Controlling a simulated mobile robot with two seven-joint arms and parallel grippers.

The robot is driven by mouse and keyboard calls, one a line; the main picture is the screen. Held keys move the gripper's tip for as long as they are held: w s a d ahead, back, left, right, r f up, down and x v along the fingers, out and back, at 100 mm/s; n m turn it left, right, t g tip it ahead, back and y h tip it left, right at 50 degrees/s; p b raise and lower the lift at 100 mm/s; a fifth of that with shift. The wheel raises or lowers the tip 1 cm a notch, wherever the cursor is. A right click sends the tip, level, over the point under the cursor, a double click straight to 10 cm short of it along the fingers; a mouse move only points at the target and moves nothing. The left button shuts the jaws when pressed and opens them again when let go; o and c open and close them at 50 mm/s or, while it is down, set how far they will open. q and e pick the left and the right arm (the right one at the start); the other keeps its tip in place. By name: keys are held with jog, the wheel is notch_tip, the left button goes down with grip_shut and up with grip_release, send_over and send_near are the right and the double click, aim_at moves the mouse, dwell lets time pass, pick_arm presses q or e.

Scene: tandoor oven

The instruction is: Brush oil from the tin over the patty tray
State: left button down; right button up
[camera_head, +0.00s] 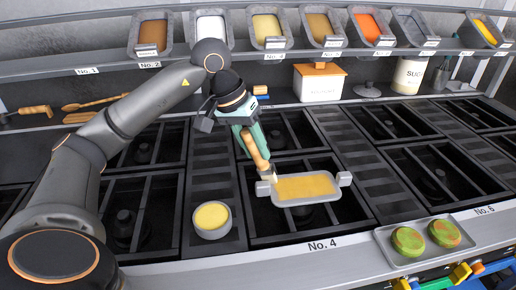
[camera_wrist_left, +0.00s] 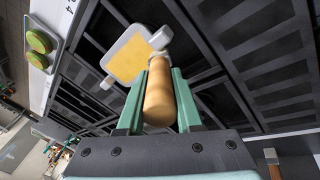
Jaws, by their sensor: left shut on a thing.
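My left gripper (camera_head: 246,124) is shut on the wooden handle of a brush (camera_head: 257,150), which slants downward. The brush tip is at the left end of a grey rectangular tin (camera_head: 311,202) with two handles and a yellow filling; I cannot tell whether it touches. In the left wrist view, the brush handle (camera_wrist_left: 158,95) is between my green fingers, and the tin (camera_wrist_left: 107,62) lies beyond it. The patty tray (camera_head: 396,260) is at the front right edge and holds two green and orange patties. It also shows in the left wrist view (camera_wrist_left: 49,62). My right gripper is out of view.
A small round bowl (camera_head: 211,217) with yellow contents stands left of the tin. Dark burner grates cover the counter. A lidded white box (camera_head: 318,84) and a white canister (camera_head: 408,76) stand at the back, below a shelf of trays. Wooden utensils (camera_head: 95,103) lie back left.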

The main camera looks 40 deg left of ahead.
pick_arm(q)
jog(key=shift+f, duration=0.2)
jog(key=shift+w+d+r+p, duration=0.2)
jog(key=shift+w+d+p, duration=0.3)
jog(key=shift+d+p, duration=0.1)
jog(key=shift+w+d+p, duration=0.7)
jog(key=shift+w+d, duration=0.25)
jog(key=shift+w, duration=0.15)
jog(key=shift+w+d+f, duration=0.1)
jog(key=shift+w+d, duration=0.1)
jog(key=shift+w, duration=0.05)
jog(key=shift+s+a+f+b, duration=0.15)
jog(key=shift+s+a+b, duration=0.15)
jog(key=shift+s+a, duration=0.1)
jog(key=shift+s+a+b, duration=0.9)
jog(key=shift+s+a, duration=0.1)
jog(key=shift+s, duration=0.05)
jog(key=shift+s+a, duration=0.35)
jog(key=shift+s, duration=0.05)
jog(key=shift+b, duration=0.3)
